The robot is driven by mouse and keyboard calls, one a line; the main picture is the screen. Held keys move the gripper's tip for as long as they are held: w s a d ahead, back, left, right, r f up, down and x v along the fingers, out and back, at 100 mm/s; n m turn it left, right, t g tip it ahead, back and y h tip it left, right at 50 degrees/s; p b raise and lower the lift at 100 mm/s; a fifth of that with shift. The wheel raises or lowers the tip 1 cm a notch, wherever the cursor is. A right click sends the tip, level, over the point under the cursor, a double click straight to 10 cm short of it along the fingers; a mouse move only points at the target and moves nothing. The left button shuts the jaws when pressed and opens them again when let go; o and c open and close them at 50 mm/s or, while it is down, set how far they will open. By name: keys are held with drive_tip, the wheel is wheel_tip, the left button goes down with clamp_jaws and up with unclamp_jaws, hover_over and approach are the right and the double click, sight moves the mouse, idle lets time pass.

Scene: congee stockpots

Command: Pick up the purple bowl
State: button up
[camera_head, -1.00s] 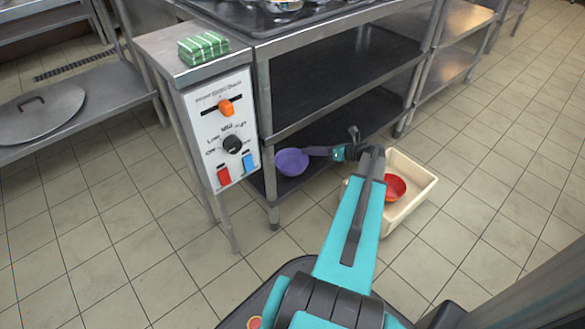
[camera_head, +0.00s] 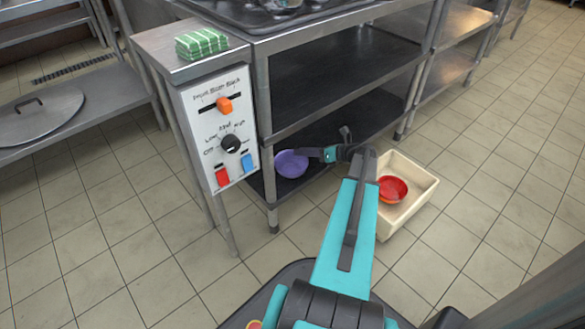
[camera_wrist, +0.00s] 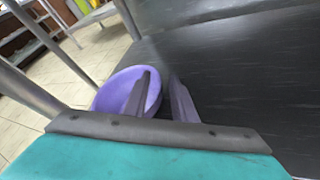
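The purple bowl (camera_head: 291,163) rests on the dark bottom shelf of the steel rack, near the shelf's front left corner post. It also shows in the wrist view (camera_wrist: 127,88), partly hidden behind a finger. My gripper (camera_head: 304,153) reaches in from the right at the bowl's right side. In the wrist view, the two fingers of my gripper (camera_wrist: 158,88) are apart. One finger lies over the bowl's inside and the other is outside its right side, with the rim between them. I cannot tell whether they touch the rim.
The rack's corner post (camera_head: 268,180) stands just left of the bowl, and a middle shelf (camera_head: 330,85) is above it. A cream bin (camera_head: 425,190) holding a red bowl (camera_head: 392,189) stands on the floor to the right. A control panel (camera_head: 222,130) is at left.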

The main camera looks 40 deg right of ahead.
clamp_jaws()
drive_tip(key=shift+r, duration=0.1)
